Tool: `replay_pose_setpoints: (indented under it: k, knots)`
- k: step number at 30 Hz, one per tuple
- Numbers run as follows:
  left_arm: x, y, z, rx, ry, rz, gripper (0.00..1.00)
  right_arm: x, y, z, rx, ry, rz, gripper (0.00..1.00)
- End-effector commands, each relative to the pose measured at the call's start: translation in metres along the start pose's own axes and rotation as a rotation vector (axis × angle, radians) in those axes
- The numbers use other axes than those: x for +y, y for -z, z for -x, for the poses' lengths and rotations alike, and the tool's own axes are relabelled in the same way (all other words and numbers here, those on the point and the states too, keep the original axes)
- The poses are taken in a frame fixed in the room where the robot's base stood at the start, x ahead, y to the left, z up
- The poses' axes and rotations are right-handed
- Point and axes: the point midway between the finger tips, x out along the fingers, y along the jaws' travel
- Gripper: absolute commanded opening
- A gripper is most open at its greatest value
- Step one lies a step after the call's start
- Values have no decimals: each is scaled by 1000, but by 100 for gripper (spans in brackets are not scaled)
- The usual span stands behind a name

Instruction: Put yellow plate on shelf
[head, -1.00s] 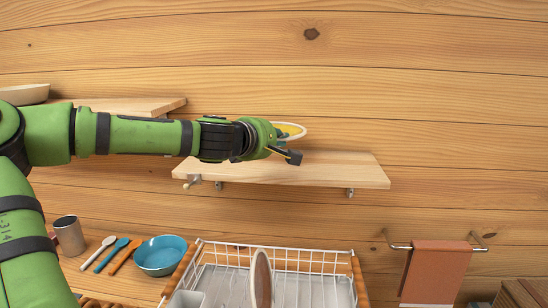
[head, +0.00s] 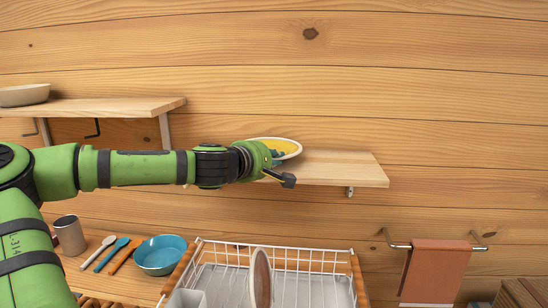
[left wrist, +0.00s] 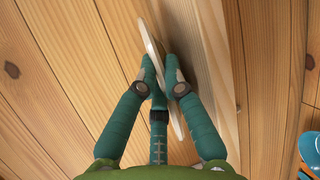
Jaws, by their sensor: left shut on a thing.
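The yellow plate (head: 287,146) has a pale rim and a yellow face, and it is partly hidden behind my left gripper. My left gripper (head: 279,170) is shut on the plate's edge, over the left half of the lower wooden shelf (head: 345,170). In the left wrist view the fingers (left wrist: 160,85) pinch the plate (left wrist: 151,48), seen edge-on, beside the pale shelf board (left wrist: 214,60). I cannot tell whether the plate touches the shelf. My right gripper is not in view.
A higher shelf (head: 125,106) at left holds a pale bowl (head: 24,95). Below are a white dish rack (head: 300,258) with an upright plate (head: 261,278), a blue bowl (head: 160,255), utensils and a cup (head: 69,235). The right half of the lower shelf is clear.

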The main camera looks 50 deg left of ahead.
Motion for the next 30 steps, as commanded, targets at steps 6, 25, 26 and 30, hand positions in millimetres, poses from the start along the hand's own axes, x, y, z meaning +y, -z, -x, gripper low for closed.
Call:
replay_pose_setpoints:
  k: [6,25,26,30]
  knots:
    - [-5,2,-1,0,-2,-3,0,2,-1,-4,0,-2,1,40]
    - [1,0,0,-1,0,2,33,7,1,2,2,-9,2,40]
    - [5,-1,1,-1,-1,3,33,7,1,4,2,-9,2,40]
    - [5,-2,16,0,-4,-8,33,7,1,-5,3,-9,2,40]
